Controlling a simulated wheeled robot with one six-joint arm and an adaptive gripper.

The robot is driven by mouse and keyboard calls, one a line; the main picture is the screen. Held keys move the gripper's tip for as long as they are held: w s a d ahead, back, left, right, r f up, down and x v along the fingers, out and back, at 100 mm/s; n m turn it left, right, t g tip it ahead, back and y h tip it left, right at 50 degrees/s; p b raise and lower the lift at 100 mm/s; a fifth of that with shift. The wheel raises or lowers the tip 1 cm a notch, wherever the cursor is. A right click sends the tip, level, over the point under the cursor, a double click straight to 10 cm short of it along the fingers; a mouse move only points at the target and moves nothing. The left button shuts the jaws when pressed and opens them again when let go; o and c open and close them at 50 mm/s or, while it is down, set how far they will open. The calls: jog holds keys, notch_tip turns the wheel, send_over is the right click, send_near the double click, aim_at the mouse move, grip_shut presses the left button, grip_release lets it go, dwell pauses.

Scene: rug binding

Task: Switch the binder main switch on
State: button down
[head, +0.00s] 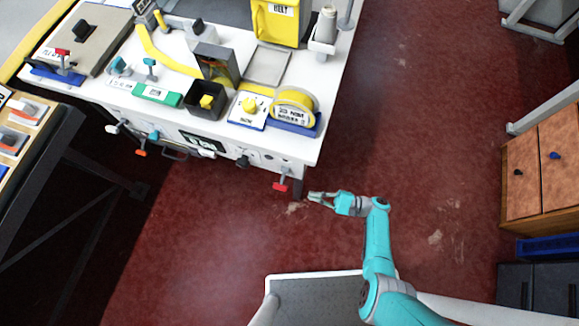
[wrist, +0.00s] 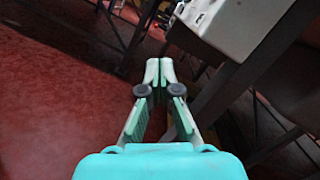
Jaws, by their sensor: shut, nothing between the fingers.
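The white bench (head: 313,152) carries the binder, with a row of knobs and levers along its front face. A red-handled switch (head: 281,186) sits at the right end of that face. A black knob (head: 243,161), an orange-handled lever (head: 141,151) and a white knob (head: 113,128) are farther left. I cannot read which one is labelled main switch. My gripper (head: 314,198) is shut and empty, just right of the red-handled switch in the picture and apart from it. In the wrist view my gripper (wrist: 158,72) has its fingertips together, with the bench corner (wrist: 240,25) beyond.
On the bench top stand a yellow-knobbed box (head: 249,107), a round yellow device (head: 294,104), a black bin (head: 205,101) and a thread cone (head: 326,25). A wooden cabinet (head: 545,165) is at right. The red floor between is clear. A bench leg (wrist: 222,95) is close in the wrist view.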

aim_at(282, 179)
jog(key=shift+w+d+r+y, duration=0.4)
jog(key=shift+w+d+r, duration=0.2)
jog(key=shift+r, duration=0.2)
jog(key=a+r, duration=0.5)
jog(key=a, duration=0.5)
jog(key=shift+r, duration=0.25)
